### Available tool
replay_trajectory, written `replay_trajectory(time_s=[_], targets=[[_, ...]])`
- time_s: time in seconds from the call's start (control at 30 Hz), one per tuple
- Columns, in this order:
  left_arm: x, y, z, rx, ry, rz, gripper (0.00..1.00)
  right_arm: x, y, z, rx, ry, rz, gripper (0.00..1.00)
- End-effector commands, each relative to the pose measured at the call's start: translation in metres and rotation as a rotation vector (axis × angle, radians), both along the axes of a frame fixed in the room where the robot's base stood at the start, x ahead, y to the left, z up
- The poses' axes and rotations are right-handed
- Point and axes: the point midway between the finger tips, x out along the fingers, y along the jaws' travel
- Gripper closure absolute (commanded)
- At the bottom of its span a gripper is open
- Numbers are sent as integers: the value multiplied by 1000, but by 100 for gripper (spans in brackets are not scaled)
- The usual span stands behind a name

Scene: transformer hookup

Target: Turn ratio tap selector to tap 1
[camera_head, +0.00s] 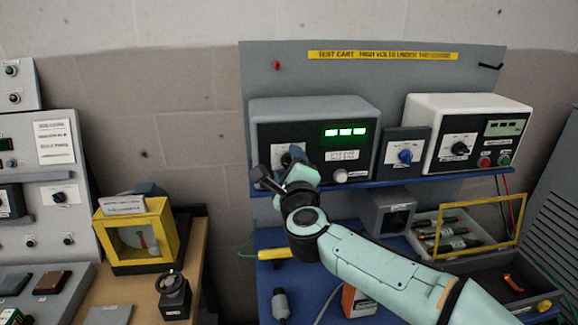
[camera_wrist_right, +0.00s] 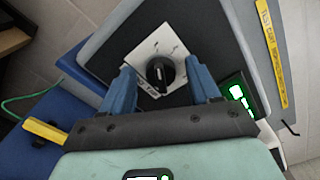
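A black selector knob (camera_wrist_right: 160,73) with a white pointer mark sits on a white dial plate on a dark panel in the right wrist view. My right gripper (camera_wrist_right: 159,76) is open, its two blue fingers on either side of the knob with a visible gap to each. I cannot tell whether the fingertips reach past the knob's face. In the head view my right gripper (camera_head: 290,160) is at the left of the grey instrument (camera_head: 312,107) with the green display, mostly hiding that dial. The dial's lettering is too small to read. My left gripper is out of view.
A small box with a blue knob (camera_head: 405,156) and a white instrument (camera_head: 470,106) stand to the right on the same blue shelf. Below are a grey box (camera_head: 385,212) and a yellow-framed tray (camera_head: 468,228). A yellow-framed meter (camera_head: 135,235) stands at the left.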

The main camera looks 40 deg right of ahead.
Motion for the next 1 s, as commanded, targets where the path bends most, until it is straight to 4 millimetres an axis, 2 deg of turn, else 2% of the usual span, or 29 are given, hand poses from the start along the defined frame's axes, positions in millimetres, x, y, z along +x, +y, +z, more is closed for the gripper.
replay_trajectory(time_s=[0.2, 0.33, 0.8, 1.0], targets=[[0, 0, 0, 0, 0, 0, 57, -1, 1, 0, 1, 0, 0, 39], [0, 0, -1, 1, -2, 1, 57, -12, 6, 1, 2, -3, 1, 39], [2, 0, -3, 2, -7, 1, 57, -97, 53, 1, -1, -2, 1, 39], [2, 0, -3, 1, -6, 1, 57, -115, 63, 0, 1, -1, 1, 39]])
